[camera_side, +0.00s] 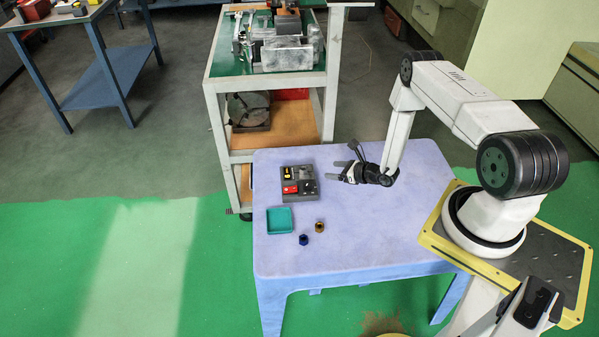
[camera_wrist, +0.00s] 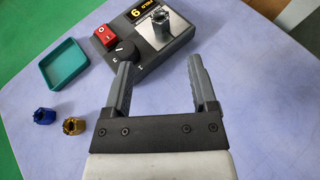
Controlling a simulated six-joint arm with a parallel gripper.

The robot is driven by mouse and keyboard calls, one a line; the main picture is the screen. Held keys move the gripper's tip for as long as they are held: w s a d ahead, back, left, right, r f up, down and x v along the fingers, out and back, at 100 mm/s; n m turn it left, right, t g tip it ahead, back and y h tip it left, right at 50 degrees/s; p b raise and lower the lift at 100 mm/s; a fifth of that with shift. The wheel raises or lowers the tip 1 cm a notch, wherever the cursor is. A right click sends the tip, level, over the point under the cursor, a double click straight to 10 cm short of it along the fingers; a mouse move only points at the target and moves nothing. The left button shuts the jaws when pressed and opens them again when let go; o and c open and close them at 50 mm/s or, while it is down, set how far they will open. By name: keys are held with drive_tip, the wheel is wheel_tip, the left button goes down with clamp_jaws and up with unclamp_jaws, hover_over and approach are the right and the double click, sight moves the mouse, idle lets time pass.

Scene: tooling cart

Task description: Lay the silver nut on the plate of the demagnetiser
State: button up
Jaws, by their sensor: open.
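The demagnetiser (camera_side: 298,196) is a dark grey box on the blue-violet table, with a red switch (camera_wrist: 110,35), a black knob (camera_wrist: 123,52) and a yellow display. Its pale metal plate (camera_wrist: 144,31) shows in the wrist view. The silver nut (camera_wrist: 161,22) rests on that plate with its notched end up. My gripper (camera_wrist: 160,66) is open and empty, its two fingers apart. In the side view my gripper (camera_side: 334,170) is right of the demagnetiser. The nut lies beyond the fingertips in the wrist view, with no finger touching it.
A teal tray (camera_wrist: 76,63) stands left of the demagnetiser, seemingly empty. A blue nut (camera_wrist: 44,116) and a brass-coloured nut (camera_wrist: 73,126) stand near it on the table (camera_side: 390,235). A tool cart (camera_side: 216,120) is behind. The right part of the tabletop is clear.

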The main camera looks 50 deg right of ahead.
drive_tip(key=shift+r, duration=0.1)
drive_tip(key=s+a+r+n+g+y, duration=0.2)
drive_tip(key=a+r+n+g+y, duration=0.6)
drive_tip(key=a+r+n, duration=0.75)
drive_tip(key=s+a+r+n+g+h, duration=0.1)
drive_tip(key=s+a+r+n+h, duration=0.1)
drive_tip(key=s+r+n+h, duration=0.3)
drive_tip(key=s+a+r+n+g+h, duration=0.1)
drive_tip(key=s+r+n+h, duration=0.3)
drive_tip(key=r+n, duration=0.7)
drive_tip(key=s+a+n, duration=0.1)
drive_tip(key=s+n, duration=0.1)
drive_tip(key=n, duration=0.1)
drive_tip(key=shift+a+g+h, duration=0.3)
drive_tip(key=shift+a+h, duration=0.1)
